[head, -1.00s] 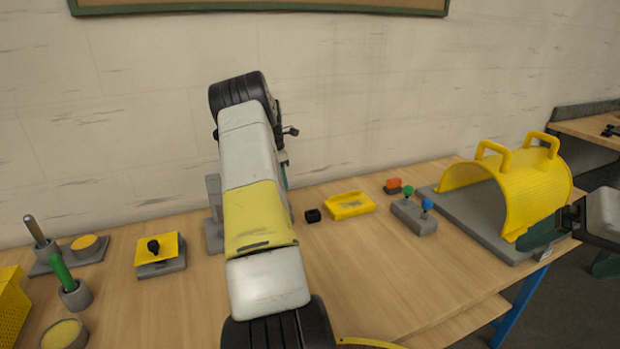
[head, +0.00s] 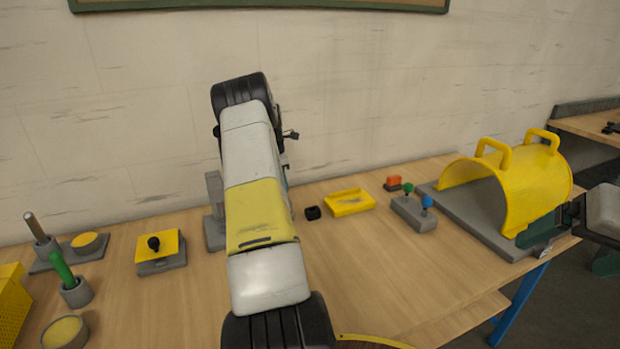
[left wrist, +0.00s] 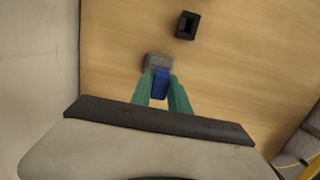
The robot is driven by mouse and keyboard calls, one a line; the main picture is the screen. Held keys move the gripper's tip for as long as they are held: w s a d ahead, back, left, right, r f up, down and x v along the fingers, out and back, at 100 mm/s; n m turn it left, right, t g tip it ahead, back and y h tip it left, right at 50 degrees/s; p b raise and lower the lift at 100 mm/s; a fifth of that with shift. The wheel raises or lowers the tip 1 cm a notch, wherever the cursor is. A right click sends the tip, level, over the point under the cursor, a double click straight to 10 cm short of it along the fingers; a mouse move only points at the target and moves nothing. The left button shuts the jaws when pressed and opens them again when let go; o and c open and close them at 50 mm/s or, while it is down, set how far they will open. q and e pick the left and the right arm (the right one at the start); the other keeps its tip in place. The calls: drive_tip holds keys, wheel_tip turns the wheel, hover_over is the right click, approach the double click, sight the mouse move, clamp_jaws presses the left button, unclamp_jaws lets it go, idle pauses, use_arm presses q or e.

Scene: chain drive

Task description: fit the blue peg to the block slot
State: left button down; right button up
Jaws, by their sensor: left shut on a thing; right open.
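The blue peg (left wrist: 161,83) is between the green fingers of my left gripper (left wrist: 162,88) in the left wrist view, and the gripper is shut on it. A grey block (left wrist: 158,60) lies just past the peg's far end on the wood. Its slot does not show clearly, and I cannot tell whether the peg touches it. In the head view my left arm hides the left gripper, the peg and probably this block. My right gripper (head: 540,234) is open beside the yellow arched guard (head: 520,195) at the right.
A small black box (head: 312,213) stands right of my left arm, also in the left wrist view (left wrist: 187,25). Beyond are a yellow tray (head: 350,203) and a grey base with green and blue knobs (head: 413,214). A grey upright (head: 214,210) stands behind my left arm.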

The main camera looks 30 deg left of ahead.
use_arm(q)
drive_tip(key=shift+f, duration=1.4)
drive_tip(key=c, duration=1.2)
unclamp_jaws()
drive_tip(key=shift+o, duration=0.2)
drive_tip(key=r, duration=0.7)
drive_tip(key=shift+s+a+r, duration=0.3)
drive_tip(key=shift+s+r, duration=0.05)
drive_tip(key=shift+r, duration=0.05)
